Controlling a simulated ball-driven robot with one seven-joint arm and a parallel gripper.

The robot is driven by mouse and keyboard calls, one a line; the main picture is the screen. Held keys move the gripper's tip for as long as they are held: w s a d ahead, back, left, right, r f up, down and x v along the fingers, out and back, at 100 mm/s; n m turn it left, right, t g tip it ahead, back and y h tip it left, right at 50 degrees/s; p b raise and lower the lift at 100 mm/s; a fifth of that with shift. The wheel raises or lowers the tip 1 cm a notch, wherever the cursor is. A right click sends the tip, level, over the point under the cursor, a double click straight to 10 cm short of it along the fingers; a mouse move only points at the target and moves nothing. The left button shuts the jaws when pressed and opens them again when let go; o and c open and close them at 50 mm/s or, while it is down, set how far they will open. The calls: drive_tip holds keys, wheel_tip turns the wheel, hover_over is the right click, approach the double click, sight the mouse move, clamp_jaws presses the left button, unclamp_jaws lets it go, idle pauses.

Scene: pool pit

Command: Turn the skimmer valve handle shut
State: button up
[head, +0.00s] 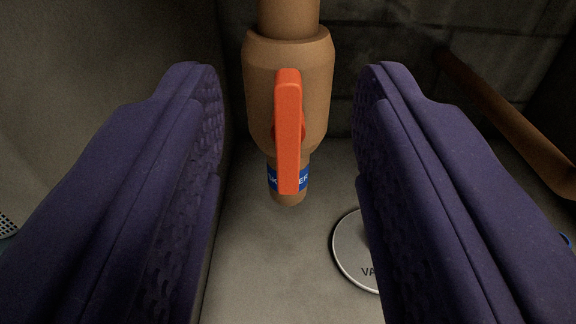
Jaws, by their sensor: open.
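The skimmer valve handle (288,130) is an orange-red lever in the middle of the head view. It lies in line with the tan pipe and valve body (257,85) behind it. A blue label (304,180) with white letters shows partly behind the handle's lower end; the handle covers its middle. My gripper (288,90) has two purple padded fingers, wide apart, one on each side of the valve. The handle lies between them in the picture, with a clear gap on both sides. Neither finger appears to touch it.
A round pale disc (350,255) with dark letters lies on the floor at lower right, partly hidden by the right finger. Another tan pipe (510,125) slants along the dark block wall (400,70) at right. A grey wall (120,50) stands at left.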

drive_tip(key=b, duration=0.3)
approach(288, 111)
drive_tip(key=w, duration=0.2)
drive_tip(key=w+b, duration=0.2)
drive_tip(key=w, duration=0.5)
drive_tip(key=shift+w+a, duration=0.15)
drive_tip(key=shift+w, duration=0.1)
clamp_jaws()
